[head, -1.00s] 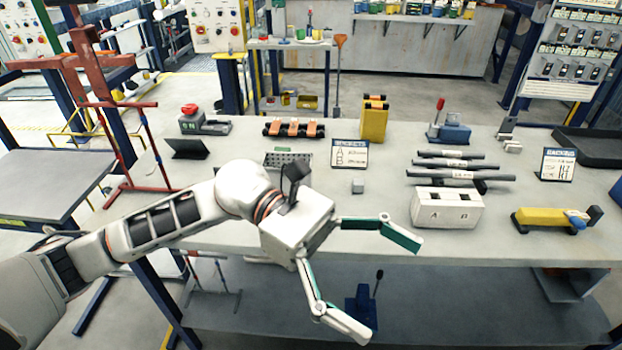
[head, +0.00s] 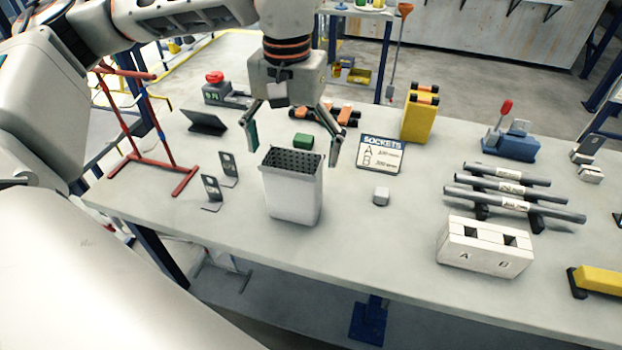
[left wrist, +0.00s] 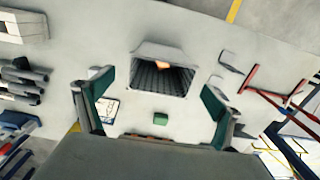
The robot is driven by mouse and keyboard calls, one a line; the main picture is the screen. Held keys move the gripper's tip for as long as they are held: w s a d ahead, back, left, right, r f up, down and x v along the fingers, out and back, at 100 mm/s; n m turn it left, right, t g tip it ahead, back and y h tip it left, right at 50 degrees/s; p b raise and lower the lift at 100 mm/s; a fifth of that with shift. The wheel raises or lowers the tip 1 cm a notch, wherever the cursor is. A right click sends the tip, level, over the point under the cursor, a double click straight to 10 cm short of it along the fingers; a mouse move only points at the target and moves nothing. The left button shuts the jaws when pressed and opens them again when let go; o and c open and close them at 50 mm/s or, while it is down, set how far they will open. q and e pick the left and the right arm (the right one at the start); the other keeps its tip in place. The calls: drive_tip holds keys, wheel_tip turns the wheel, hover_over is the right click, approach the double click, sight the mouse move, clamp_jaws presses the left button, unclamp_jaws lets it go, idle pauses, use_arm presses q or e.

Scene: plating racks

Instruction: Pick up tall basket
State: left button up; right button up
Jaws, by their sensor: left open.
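The tall basket (head: 293,188) is a light grey, tapered bin with a dark perforated inside. It stands upright on the table near the front left in the head view. In the left wrist view the basket (left wrist: 161,53) shows its open top, with something orange at the bottom. My left gripper (head: 294,150) points down just behind and above the basket, open, with its fingers spread to either side. In the left wrist view the fingers of the left gripper (left wrist: 155,98) frame an empty gap, and the basket lies beyond it. My right gripper is not in view.
A small green block (head: 303,141) lies behind the basket. A sockets sign (head: 381,154) and a small grey cube (head: 381,196) stand to the right. Two small dark-faced brackets (head: 211,190) and a red stand (head: 183,181) are on the left. The table between basket and A/B block (head: 484,247) is mostly clear.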

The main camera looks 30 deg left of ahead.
sight(294, 179)
use_arm(q)
drive_tip(key=shift+w+f, duration=0.3)
drive_tip(key=shift+w, duration=0.05)
drive_tip(key=shift+s+f, duration=0.25)
drive_tip(key=shift+f, duration=0.3)
drive_tip(key=shift+s+f, duration=0.25)
drive_tip(key=shift+f, duration=0.25)
wheel_tip(294, 179, down, 5)
drive_tip(key=shift+w+a+f, duration=0.1)
drive_tip(key=shift+w, duration=0.05)
drive_tip(key=c, duration=1.3)
